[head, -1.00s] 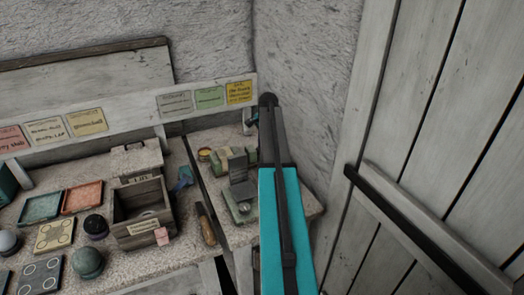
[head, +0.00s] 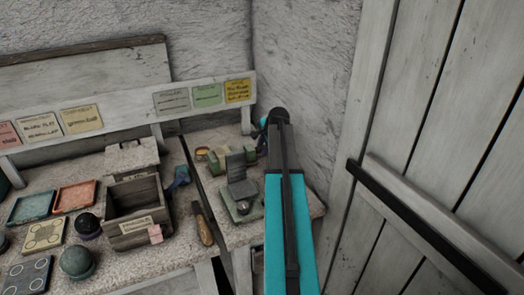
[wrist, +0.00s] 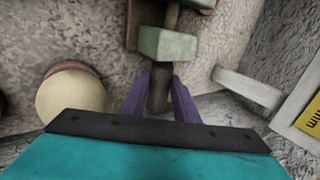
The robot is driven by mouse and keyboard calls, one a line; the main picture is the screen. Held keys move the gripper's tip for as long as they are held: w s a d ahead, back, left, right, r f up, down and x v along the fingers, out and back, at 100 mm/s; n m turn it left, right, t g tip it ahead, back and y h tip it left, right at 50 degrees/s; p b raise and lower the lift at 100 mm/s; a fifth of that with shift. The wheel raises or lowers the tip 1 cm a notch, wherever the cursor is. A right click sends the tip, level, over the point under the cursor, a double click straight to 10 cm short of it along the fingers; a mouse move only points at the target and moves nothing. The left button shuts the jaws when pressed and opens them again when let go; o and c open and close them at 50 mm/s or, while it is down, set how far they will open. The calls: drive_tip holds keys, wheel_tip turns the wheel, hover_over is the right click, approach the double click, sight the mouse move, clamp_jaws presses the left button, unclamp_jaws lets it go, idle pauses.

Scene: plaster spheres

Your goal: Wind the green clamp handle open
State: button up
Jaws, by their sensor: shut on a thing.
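In the wrist view, a green block of the clamp (wrist: 166,43) lies ahead of my gripper (wrist: 158,98). A dark rod-like handle (wrist: 158,82) comes from the block toward me. My gripper's two purple fingers stand on either side of this handle and are shut on it. In the head view, green clamp parts (head: 249,157) stand on the right-hand bench in the corner, left of my arm. My arm hides the fingers and the handle there, so how far the handle is turned cannot be told.
A pale round thing with a reddish rim (wrist: 70,98) sits left of my fingers. A wooden box (head: 138,205), colored trays (head: 75,195) and spheres (head: 77,262) fill the left bench. The plaster wall and plank door (head: 430,130) stand close on the right.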

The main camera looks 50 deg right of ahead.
drive_tip(key=shift+w+r, duration=0.1)
drive_tip(key=shift+w, duration=0.05)
drive_tip(key=o, duration=1.1)
drive_tip(key=shift+c, duration=0.2)
drive_tip(key=b+v, duration=0.1)
drive_tip(key=v, duration=1.2)
drive_tip(key=shift+s+r+b, duration=0.25)
drive_tip(key=shift+r+b, duration=0.05)
drive_tip(key=shift+b, duration=0.05)
